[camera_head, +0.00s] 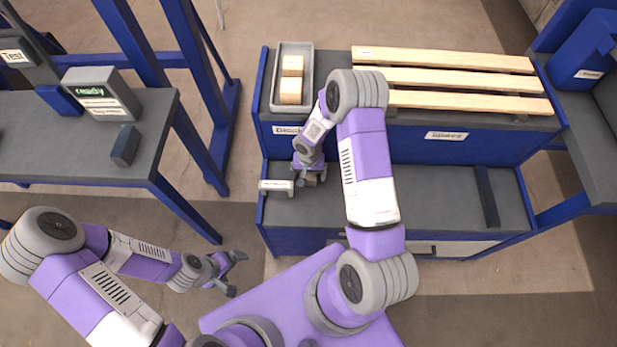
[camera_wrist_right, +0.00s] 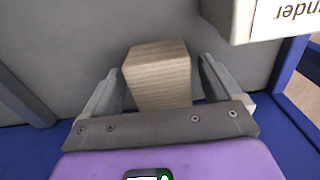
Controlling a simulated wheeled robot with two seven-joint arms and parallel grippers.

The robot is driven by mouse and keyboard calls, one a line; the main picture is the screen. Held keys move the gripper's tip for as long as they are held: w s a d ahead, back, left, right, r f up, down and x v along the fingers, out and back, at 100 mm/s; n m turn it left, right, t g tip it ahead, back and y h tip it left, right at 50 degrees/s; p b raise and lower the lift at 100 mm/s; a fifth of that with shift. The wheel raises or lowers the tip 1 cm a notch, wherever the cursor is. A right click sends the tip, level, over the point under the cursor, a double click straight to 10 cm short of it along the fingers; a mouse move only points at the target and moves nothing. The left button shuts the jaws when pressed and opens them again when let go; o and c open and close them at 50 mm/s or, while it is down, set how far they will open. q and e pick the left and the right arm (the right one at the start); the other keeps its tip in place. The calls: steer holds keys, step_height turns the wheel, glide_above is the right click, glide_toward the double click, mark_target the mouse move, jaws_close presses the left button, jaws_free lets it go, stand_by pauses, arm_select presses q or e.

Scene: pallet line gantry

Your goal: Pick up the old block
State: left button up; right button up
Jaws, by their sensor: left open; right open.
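A wooden block (camera_wrist_right: 158,72) stands on the grey lower deck between the spread fingers of my right gripper (camera_wrist_right: 160,92). A gap shows on the right side of the block, and its left side is close to the finger; I cannot tell if they touch. In the head view the right gripper (camera_head: 309,179) mostly hides this block (camera_head: 312,181). My left gripper (camera_head: 236,273) is open and empty, above the floor left of the bench. Two more wooden blocks (camera_head: 291,80) sit in a grey tray (camera_head: 278,107) on the upper deck. I see no mark saying which block is old.
A grey labelled bracket (camera_head: 277,186), its label ending in "nder", stands close left of the right gripper. Wooden slats (camera_head: 455,80) lie on the upper deck, whose front wall rises behind the block. A dark bar (camera_head: 487,197) crosses the lower deck's right end.

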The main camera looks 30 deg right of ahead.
steer(key=c, duration=1.1)
